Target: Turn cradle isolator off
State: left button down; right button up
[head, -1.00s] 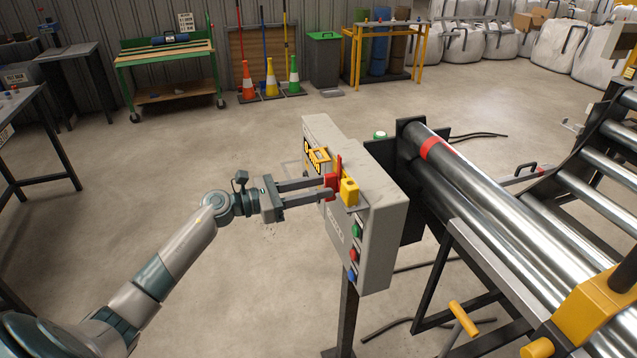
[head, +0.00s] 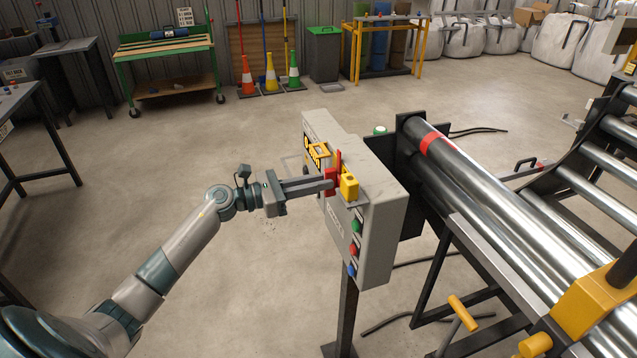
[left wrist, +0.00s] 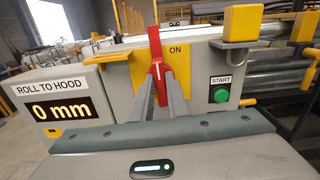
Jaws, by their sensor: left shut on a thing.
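The isolator's red handle (head: 332,181) is on the side of the grey control box (head: 378,200). In the left wrist view the red handle (left wrist: 155,44) points up, slightly tilted, on a yellow plate (left wrist: 182,70) with the word ON to its right. My left gripper (head: 326,185) reaches in from the left, with its fingers closed together on the handle. In the left wrist view the fingers (left wrist: 160,86) meet at the handle's lower part and hide some of it. My right gripper is not in view.
A green START button (left wrist: 221,94) is right of the handle. A yellow block (head: 349,187) sticks out close beside it. Steel rollers (head: 500,210) stand right of the box; the floor at left is open.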

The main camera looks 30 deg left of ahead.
pick_arm(q)
jog(key=n+p, duration=0.1)
jog(key=n, duration=0.5)
jog(key=n+p, duration=0.2)
jog(key=n, duration=0.3)
jog(key=n+p, duration=0.1)
jog(key=n, duration=0.5)
jog(key=shift+w+a+f+n, duration=0.25)
jog(key=shift+a+f+n, duration=0.05)
jog(key=shift+f, duration=0.1)
dwell(0.3)
jog(key=c, duration=1.7)
grip_release()
